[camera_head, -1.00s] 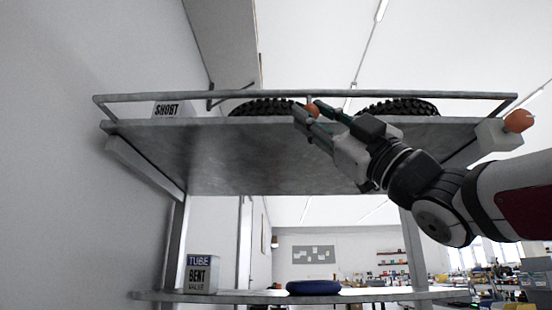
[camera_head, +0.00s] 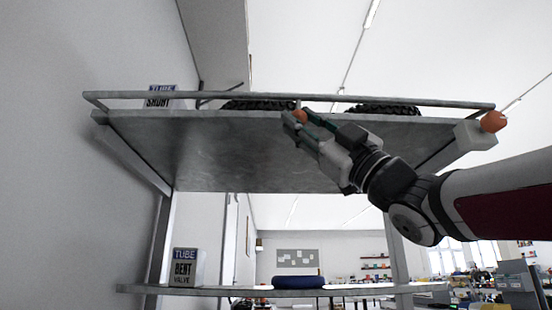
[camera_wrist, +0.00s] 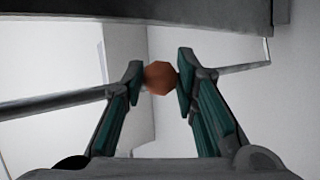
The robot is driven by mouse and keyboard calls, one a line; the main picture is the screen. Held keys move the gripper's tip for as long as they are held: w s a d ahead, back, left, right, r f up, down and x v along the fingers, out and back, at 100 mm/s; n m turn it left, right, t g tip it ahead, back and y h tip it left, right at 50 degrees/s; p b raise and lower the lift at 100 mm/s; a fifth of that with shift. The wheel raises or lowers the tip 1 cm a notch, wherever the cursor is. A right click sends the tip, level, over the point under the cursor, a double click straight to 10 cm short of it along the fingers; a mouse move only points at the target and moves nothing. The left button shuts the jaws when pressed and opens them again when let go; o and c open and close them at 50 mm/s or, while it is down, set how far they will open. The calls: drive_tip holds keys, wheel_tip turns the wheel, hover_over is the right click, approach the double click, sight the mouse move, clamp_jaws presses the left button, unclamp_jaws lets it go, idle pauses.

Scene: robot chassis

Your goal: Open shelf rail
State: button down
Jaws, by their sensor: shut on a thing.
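The shelf rail (camera_head: 220,97) is a thin grey bar along the front of the upper shelf (camera_head: 225,150). It stands just above the shelf's front edge. An orange knob (camera_wrist: 159,78) sits on the rail's bar in the wrist view. My gripper (camera_wrist: 162,82) is shut on this knob, with one green-padded finger on each side. In the head view my gripper (camera_head: 296,116) reaches up from the right to the middle of the rail, and the knob (camera_head: 301,115) shows between the fingertips. A second orange knob (camera_head: 493,121) sits on a pale block at the shelf's right end.
Two black tyres (camera_head: 260,104) (camera_head: 385,109) and a tube box (camera_head: 159,97) stand on the upper shelf behind the rail. A grey wall (camera_head: 60,190) stands close on the left.

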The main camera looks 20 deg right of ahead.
drive_tip(key=c, duration=1.7)
unclamp_jaws()
drive_tip(key=shift+w+d+f+m+h, duration=0.2)
drive_tip(key=shift+w+f+m+h, duration=0.2)
drive_tip(key=shift+w+f+h, duration=0.15)
drive_tip(key=shift+o, duration=0.8)
drive_tip(key=shift+w, duration=0.2)
drive_tip(key=shift+s+r+y, duration=0.15)
drive_tip(key=shift+s+y, duration=0.1)
drive_tip(key=shift+y, duration=0.1)
drive_tip(key=v, duration=1.2)
drive_tip(key=shift+w, duration=0.1)
